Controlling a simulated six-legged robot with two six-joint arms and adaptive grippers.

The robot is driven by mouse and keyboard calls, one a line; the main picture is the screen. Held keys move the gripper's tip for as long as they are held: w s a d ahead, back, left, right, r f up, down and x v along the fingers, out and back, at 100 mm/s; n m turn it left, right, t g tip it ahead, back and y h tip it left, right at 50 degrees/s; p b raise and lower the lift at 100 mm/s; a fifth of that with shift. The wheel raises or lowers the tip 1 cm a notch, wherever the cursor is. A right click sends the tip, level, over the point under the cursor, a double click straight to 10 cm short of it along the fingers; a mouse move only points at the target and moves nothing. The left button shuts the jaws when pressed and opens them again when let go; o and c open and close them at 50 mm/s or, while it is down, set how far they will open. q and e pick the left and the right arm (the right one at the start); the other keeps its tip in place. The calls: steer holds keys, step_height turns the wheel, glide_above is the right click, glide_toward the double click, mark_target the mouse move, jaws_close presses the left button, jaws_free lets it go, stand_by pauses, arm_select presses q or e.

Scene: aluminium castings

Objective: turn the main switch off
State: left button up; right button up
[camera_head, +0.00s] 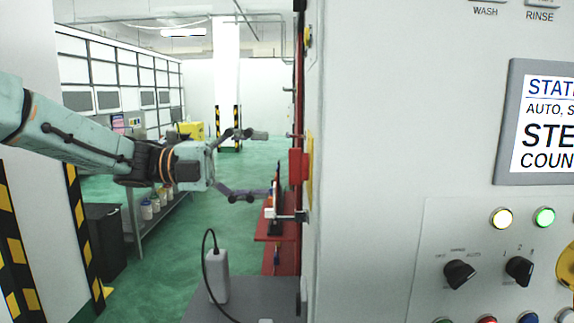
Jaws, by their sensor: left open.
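A red switch handle (297,166) sticks out from a yellow plate (310,168) on the left side of the large grey cabinet (400,120). I take it to be the main switch, seen nearly edge-on, so its exact setting is hard to tell. My left gripper (262,164) comes in from the left with its two fingers spread, one above the other. It is open and empty. Its fingertips point toward the red handle and appear a little to the left of it, with a small gap in the picture. My right gripper is not in view.
The cabinet front has a display (545,125), lit lamps and a black selector knob (459,274). A grey device (217,275) with a cable stands on a grey surface below my left gripper. A red shelf (275,228) stands behind. Green floor lies open beyond.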

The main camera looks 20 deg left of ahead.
mark_target(298, 167)
arm_select(q)
steer(key=x, duration=0.4)
steer(key=shift+w+d+f, duration=0.15)
steer(key=shift+w+d, duration=0.1)
steer(key=shift+w, duration=0.1)
steer(key=shift+d, duration=0.2)
steer(key=shift+s+a, duration=0.2)
steer(key=shift+a, duration=0.1)
steer(key=shift+w, duration=0.15)
steer(key=c, duration=0.3)
steer(key=shift+d, duration=0.25)
steer(key=c, duration=0.8)
steer(key=shift+c, duration=0.2)
